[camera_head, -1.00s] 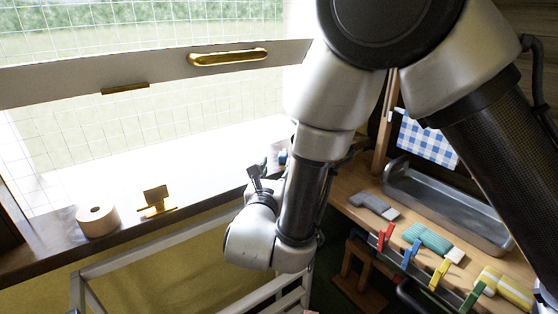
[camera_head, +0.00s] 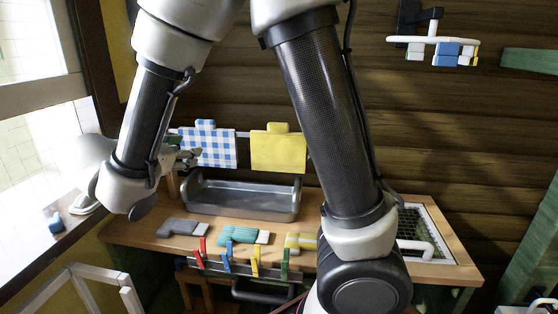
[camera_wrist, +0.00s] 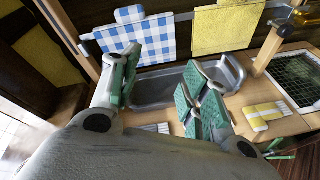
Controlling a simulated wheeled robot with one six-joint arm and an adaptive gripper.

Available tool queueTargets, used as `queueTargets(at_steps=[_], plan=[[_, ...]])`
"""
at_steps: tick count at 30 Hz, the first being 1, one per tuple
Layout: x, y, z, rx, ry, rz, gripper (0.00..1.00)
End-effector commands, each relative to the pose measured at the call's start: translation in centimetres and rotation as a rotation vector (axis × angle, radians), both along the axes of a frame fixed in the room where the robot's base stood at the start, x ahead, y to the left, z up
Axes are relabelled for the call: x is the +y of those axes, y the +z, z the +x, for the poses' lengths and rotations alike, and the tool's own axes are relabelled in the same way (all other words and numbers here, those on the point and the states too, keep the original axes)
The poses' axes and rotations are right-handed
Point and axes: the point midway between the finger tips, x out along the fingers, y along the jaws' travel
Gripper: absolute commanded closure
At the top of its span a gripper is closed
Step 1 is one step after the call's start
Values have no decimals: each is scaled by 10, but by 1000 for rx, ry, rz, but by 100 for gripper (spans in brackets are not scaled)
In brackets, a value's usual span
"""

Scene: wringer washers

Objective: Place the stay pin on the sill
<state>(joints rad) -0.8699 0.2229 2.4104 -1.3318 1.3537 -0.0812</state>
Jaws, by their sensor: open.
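I cannot make out the stay pin in either current view. The sill (camera_head: 45,250), a dark wooden ledge under the window, runs along the left of the head view. My gripper (camera_head: 188,158) is beside the blue checked cloth, above the left end of the bench, partly behind my own arm. In the wrist view my gripper (camera_wrist: 160,85) has its green-padded fingers spread, with nothing seen between them. The metal tray (camera_wrist: 155,90) shows behind the fingers.
Checked and yellow (camera_head: 278,152) cloths hang behind. A small blue-and-white item (camera_head: 54,220) sits on the sill.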

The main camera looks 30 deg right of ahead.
Motion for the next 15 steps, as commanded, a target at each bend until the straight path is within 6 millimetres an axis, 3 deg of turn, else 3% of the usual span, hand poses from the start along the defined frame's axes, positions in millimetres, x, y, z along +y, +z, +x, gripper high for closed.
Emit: queueTargets(at_steps=[1, 3, 6, 10, 15], plan=[[-47, 11, -9, -5, -137, 105, 54], [-102, 17, -30, -9, -315, 253, 54], [-162, 18, -70, -36, -555, 480, 54], [-209, 13, -128, -104, -834, 791, 54], [-227, 8, -192, -251, -1124, 1216, 54]])
